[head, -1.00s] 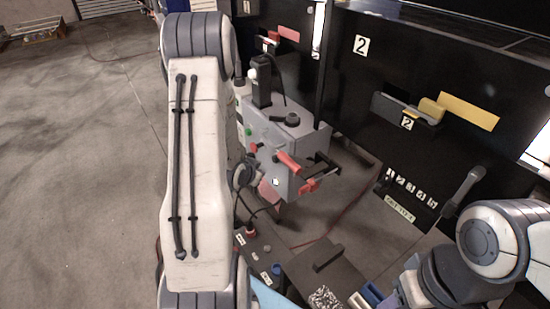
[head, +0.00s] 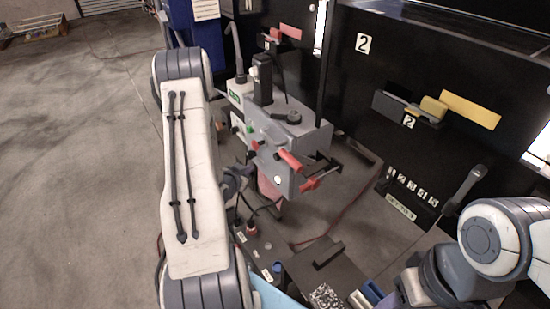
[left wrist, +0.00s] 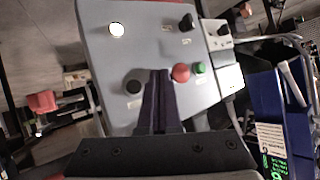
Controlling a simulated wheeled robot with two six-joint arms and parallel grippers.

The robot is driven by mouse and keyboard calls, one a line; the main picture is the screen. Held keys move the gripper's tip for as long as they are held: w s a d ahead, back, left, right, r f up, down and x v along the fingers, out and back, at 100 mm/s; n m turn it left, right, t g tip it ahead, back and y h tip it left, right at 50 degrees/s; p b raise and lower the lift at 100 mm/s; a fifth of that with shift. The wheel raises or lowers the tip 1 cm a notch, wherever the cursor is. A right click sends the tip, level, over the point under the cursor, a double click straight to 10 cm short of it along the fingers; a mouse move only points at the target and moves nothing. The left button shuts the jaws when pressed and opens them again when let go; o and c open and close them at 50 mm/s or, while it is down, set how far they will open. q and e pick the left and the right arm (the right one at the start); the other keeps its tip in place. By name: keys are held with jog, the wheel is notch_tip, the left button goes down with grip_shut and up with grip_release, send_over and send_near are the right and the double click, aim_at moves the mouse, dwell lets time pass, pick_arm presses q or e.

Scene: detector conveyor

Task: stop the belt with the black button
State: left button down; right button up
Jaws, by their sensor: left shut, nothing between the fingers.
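A grey control box (head: 310,135) stands right of my left arm. In the left wrist view its panel (left wrist: 100,60) carries a round black button (left wrist: 133,86), a red button (left wrist: 181,72), a green button (left wrist: 200,68), a lit white button (left wrist: 117,29) and a black knob (left wrist: 187,22). My left gripper (left wrist: 160,74) is shut and empty. Its fingertips appear between the black and red buttons; I cannot tell whether they touch the panel. In the head view, its fingers are largely hidden by my wrist. My right arm shows at lower right, its gripper out of view.
A blue cabinet (left wrist: 263,100) shows beside the panel in the left wrist view. A black wall panel (head: 345,90) stands behind. Open concrete floor (head: 80,150) lies at the left.

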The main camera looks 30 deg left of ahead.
pick_arm(q)
jog(key=w+d, duration=0.2)
jog(key=w, duration=0.4)
jog(key=shift+w+d, duration=0.15)
jog(key=shift+d, duration=0.2)
dwell(1.7)
jog(key=shift+w+d, duration=0.15)
jog(key=shift+w, duration=0.25)
jog(key=shift+w+d+b, duration=0.2)
jog(key=shift+w+b, duration=0.1)
jog(key=shift+w, duration=0.2)
dwell(0.6)
dwell(0.3)
jog(key=shift+s+a, duration=0.35)
jog(key=shift+s, duration=0.5)
jog(key=shift+s+a+b, duration=0.1)
jog(key=shift+s+a, duration=0.25)
jog(key=shift+s, duration=0.45)
jog(key=shift+s+a+b, duration=0.15)
jog(key=shift+s+a, duration=0.15)
jog(key=shift+s, duration=0.45)
jog(key=shift+s+a+b, duration=0.1)
jog(key=shift+s+a, duration=0.25)
jog(key=shift+s, duration=0.45)
